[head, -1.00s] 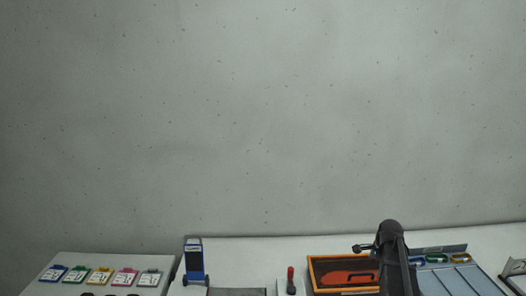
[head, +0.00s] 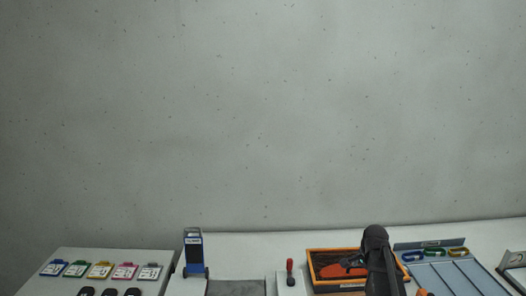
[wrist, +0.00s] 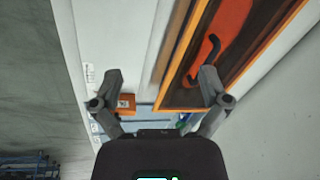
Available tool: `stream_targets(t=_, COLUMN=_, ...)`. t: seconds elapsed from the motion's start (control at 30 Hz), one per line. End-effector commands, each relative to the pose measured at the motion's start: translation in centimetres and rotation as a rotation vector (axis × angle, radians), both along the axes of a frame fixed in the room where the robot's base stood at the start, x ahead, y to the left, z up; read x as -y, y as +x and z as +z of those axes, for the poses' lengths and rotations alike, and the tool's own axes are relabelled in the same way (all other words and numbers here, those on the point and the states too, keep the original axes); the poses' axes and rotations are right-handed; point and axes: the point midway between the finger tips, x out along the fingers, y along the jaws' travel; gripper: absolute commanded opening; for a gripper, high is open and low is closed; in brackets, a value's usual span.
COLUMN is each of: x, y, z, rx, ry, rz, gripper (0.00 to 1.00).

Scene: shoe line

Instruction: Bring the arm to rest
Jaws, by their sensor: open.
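My arm (head: 378,262) rises at the lower right of the head view, in front of the orange-framed tray. In the wrist view my gripper (wrist: 162,84) has its two fingers spread wide apart, with nothing held between them. The orange-framed tray (wrist: 258,60) lies beyond the right finger in that view. An orange-red tool with a dark hooked end lies in the tray. A small orange block (wrist: 126,102) shows beside the left finger.
A sectioned blue-grey tray (head: 455,278) with coloured rings stands right of the arm. A red-handled tool (head: 290,270), a blue upright device (head: 194,254) and several coloured tags stand further left. The wall behind is bare.

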Motion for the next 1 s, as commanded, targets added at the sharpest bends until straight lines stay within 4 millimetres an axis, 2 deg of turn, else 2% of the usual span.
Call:
stream_targets(t=0.23, x=-5.8, y=-4.5, z=-2.8, rx=-0.04, ry=-0.042, rz=0.309, gripper=0.95)
stream_targets(t=0.4, x=-10.6, y=-9.1, z=-5.1, rx=-0.08, ry=-0.079, rz=0.625, gripper=0.95)
stream_targets(t=0.6, x=-14.9, y=-14.1, z=-7.2, rx=-0.118, ry=-0.109, rz=0.969, gripper=0.95)
stream_targets(t=0.8, x=-17.0, y=-16.9, z=-8.2, rx=-0.142, ry=-0.124, rz=1.177, gripper=0.95)
stream_targets(t=1.0, x=-17.4, y=-17.5, z=-8.3, rx=-0.147, ry=-0.125, rz=1.229, gripper=0.95)
